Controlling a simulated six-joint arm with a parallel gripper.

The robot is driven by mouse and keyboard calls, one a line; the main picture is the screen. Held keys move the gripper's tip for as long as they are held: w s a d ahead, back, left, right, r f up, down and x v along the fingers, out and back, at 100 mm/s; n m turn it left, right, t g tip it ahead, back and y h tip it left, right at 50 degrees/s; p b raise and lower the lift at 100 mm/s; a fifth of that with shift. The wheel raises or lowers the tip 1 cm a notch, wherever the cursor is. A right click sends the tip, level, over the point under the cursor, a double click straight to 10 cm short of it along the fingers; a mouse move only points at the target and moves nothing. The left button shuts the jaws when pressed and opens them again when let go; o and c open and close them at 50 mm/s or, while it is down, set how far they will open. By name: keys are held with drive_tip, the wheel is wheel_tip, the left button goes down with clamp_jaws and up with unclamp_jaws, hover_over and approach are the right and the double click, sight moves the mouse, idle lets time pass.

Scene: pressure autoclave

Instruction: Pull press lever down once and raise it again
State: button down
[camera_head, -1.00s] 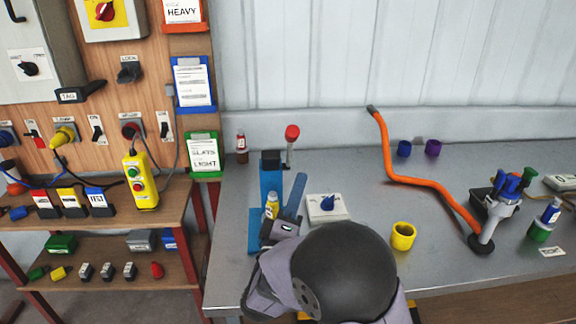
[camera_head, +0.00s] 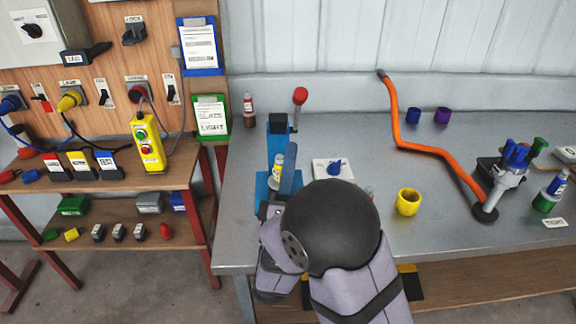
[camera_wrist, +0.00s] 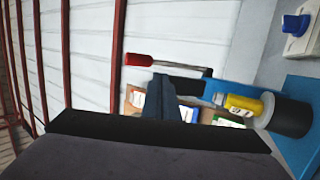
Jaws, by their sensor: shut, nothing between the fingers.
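The press (camera_head: 276,152) has a blue frame with a black block on top. Its lever rises at the upper right and ends in a red knob (camera_head: 300,95). In the wrist view the red knob (camera_wrist: 138,59) lies beyond my fingertips and a little left. A yellow-bodied bottle (camera_head: 278,166) stands in the press and shows sideways in the wrist view (camera_wrist: 243,104). My wrist hides the press's lower part.
A white box with a blue knob (camera_head: 335,168) sits right of the press. A yellow cup (camera_head: 408,202) and an orange hose (camera_head: 432,150) are farther right. The bench between cup and hose is clear.

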sight(296, 112)
drive_tip(key=p+x, duration=0.3)
drive_tip(key=x, duration=0.6)
drive_tip(key=r+p, duration=0.1)
drive_tip(key=p, duration=0.2)
drive_tip(key=shift+w+r+g+y, duration=0.3)
drive_tip(key=shift+w+r+g, duration=0.05)
drive_tip(key=shift+w+g, duration=0.05)
drive_tip(key=w+r+n+g+p, duration=0.1)
drive_tip(key=w+r+g+p, duration=0.1)
drive_tip(key=p, duration=0.5)
drive_tip(key=shift+w+r+y, duration=0.1)
drive_tip(key=shift+w+y, duration=0.05)
drive_tip(key=shift+y, duration=0.15)
drive_tip(key=w+g+p, duration=0.1)
drive_tip(key=p, duration=0.1)
drive_tip(key=w+g+p, duration=0.1)
drive_tip(key=w+p, duration=0.1)
drive_tip(key=w+g+p, duration=0.1)
drive_tip(key=p, duration=0.1)
drive_tip(key=shift+w+r+n+y+p, duration=0.25)
drive_tip(key=shift+w+n+y+p, duration=0.05)
drive_tip(key=shift+w+y, duration=0.1)
drive_tip(key=shift+r, duration=0.1)
drive_tip(key=shift+s, duration=0.1)
